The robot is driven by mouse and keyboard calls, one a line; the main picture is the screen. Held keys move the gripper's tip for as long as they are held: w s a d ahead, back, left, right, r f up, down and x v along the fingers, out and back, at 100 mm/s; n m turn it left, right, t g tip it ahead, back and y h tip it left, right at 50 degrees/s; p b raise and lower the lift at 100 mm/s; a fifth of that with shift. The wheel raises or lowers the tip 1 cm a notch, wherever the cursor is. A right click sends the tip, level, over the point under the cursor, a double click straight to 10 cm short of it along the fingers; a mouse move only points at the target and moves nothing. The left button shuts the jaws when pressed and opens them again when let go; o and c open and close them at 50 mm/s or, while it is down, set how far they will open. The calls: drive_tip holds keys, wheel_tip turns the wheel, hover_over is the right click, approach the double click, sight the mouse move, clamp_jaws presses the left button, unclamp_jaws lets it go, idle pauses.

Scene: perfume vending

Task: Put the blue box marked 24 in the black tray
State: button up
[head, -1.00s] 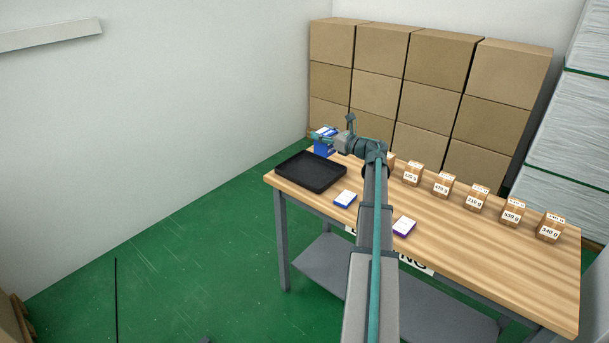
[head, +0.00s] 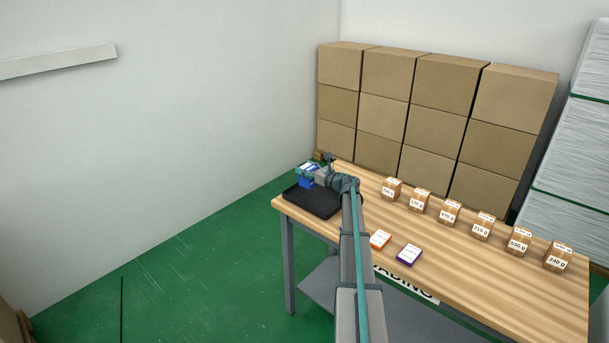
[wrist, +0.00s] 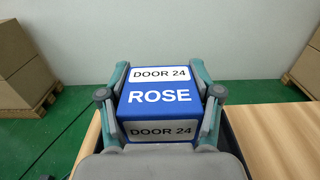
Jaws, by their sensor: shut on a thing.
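My gripper (head: 309,171) is shut on the blue box (head: 306,183), over the back part of the black tray (head: 322,211). In the wrist view the blue box (wrist: 160,97) reads "DOOR 24" and "ROSE", with a finger on each side. A dark strip of the tray (wrist: 229,140) shows at right, below the box's level. The box's underside is hidden, and I cannot tell whether it touches the tray floor.
An orange box (head: 380,239) and a purple box (head: 409,254) lie near the wooden table's (head: 500,270) front edge. Several small brown cartons (head: 450,211) stand in a row along the back. Large stacked cartons (head: 410,115) stand behind the table. My arm crosses the table's middle.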

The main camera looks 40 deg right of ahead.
drive_tip(key=shift+w+f, duration=0.3)
drive_tip(key=shift+w, duration=0.05)
drive_tip(key=f, duration=0.1)
drive_tip(key=f+p, duration=0.2)
drive_tip(key=shift+w+d+f, duration=0.1)
drive_tip(key=shift+w+f, duration=0.15)
drive_tip(key=shift+f, duration=0.15)
drive_tip(key=shift+f+b, duration=0.15)
drive_tip(key=shift+b, duration=0.25)
drive_tip(key=o, duration=1.3)
drive_tip(key=shift+o, duration=0.2)
